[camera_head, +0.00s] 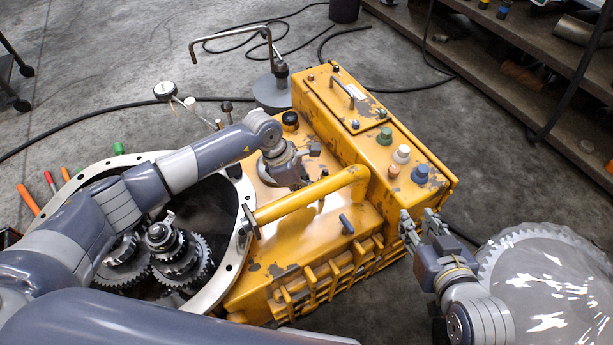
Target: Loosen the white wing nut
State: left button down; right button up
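A small white knob-like piece (401,154), which looks like the white wing nut, stands on the top right of the yellow housing (345,240). It sits between a green one (384,136) and a blue one (420,174). Its wings are too small to make out. My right gripper (421,220) is below and slightly right of it, just off the housing's right side. Its two fingers are apart with nothing between them. My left gripper (308,166) is over the housing's top, left of the white piece and near the yellow pipe handle. Its fingertips are hard to make out.
A pale ring flange (240,190) with gears (178,255) lies left of the housing, partly behind my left arm. A large grey toothed part (545,275) is at the lower right. Shelves (520,50) stand at the upper right. Black cables cross the floor.

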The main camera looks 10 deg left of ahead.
pick_arm(q)
jog(key=shift+s+d, duration=0.15)
jog(key=shift+s, duration=0.1)
pick_arm(e)
jog(key=shift+s+a+f+g, duration=0.1)
jog(key=shift+s+f+g, duration=0.3)
jog(key=shift+f, duration=0.15)
dwell(1.5)
